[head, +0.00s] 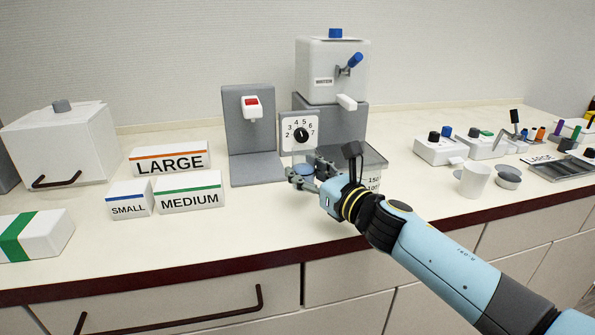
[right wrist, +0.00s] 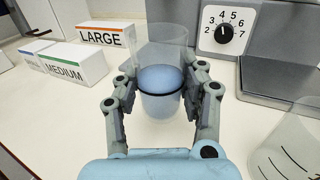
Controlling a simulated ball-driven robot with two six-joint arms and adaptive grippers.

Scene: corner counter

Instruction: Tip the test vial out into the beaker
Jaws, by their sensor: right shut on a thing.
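My right gripper (head: 303,177) is over the counter, in front of the grey stand with the dial. The beaker (head: 373,185) is clear with printed marks, partly hidden behind my right wrist. It also shows at the lower right of the right wrist view (right wrist: 288,152), apart from the vial. My left gripper is not in view.
Boxes labelled LARGE (head: 170,159), MEDIUM (head: 190,192) and SMALL (head: 129,198) stand to the left. A grey stand with a red switch (head: 252,130) and a white tank (head: 331,72) are behind. A white cup (head: 474,181) stands to the right.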

